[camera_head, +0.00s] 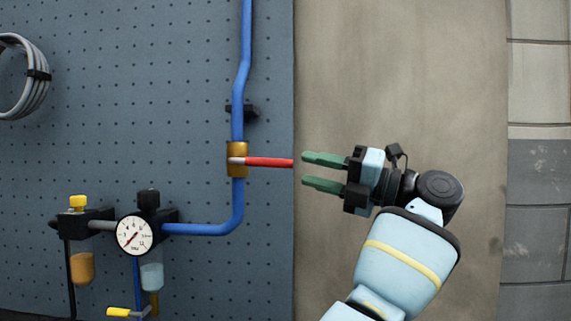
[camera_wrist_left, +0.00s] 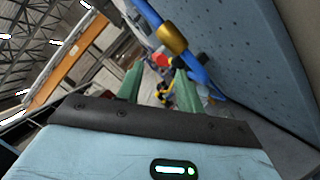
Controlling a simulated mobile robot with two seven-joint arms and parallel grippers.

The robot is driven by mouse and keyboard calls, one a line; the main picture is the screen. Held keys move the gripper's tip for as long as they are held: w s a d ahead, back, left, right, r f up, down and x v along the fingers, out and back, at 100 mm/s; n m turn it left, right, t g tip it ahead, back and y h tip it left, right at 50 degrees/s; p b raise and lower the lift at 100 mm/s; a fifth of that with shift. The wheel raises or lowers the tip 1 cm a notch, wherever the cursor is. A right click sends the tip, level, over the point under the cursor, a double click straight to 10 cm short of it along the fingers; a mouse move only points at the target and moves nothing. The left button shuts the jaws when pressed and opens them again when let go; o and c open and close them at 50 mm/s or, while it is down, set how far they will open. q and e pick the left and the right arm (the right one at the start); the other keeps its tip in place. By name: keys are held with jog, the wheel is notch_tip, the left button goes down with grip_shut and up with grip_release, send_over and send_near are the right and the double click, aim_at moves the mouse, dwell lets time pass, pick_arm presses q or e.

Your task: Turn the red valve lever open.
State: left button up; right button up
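The red valve lever (camera_head: 269,162) sticks out level to the right from the brass valve body (camera_head: 237,150), crosswise to the upright blue pipe (camera_head: 239,205). My left gripper (camera_head: 303,170) is open and empty just right of the lever's tip, its green fingers pointing left, one above the other. The lever's height is close to the upper finger. In the left wrist view the red lever end (camera_wrist_left: 161,60) shows between and beyond the two fingertips (camera_wrist_left: 158,73), with the brass body (camera_wrist_left: 172,39) behind it. I see no contact. My right gripper is not in view.
A pressure gauge (camera_head: 134,234) and regulator with a black knob (camera_head: 149,199) sit lower left on the pegboard (camera_head: 180,110). A yellow-capped filter (camera_head: 78,203) is farther left. A black pipe clamp (camera_head: 243,112) sits above the valve.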

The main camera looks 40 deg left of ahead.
aim_at(278, 161)
pick_arm(q)
jog(key=shift+s+a+r, duration=0.25)
jog(key=shift+s+a, duration=0.05)
jog(key=shift+a, duration=0.15)
jog(key=p+x, duration=0.1)
jog(key=x, duration=0.5)
jog(key=shift+s+a, duration=0.1)
jog(key=shift+a, duration=0.3)
jog(key=shift+c, duration=0.5)
grip_shut()
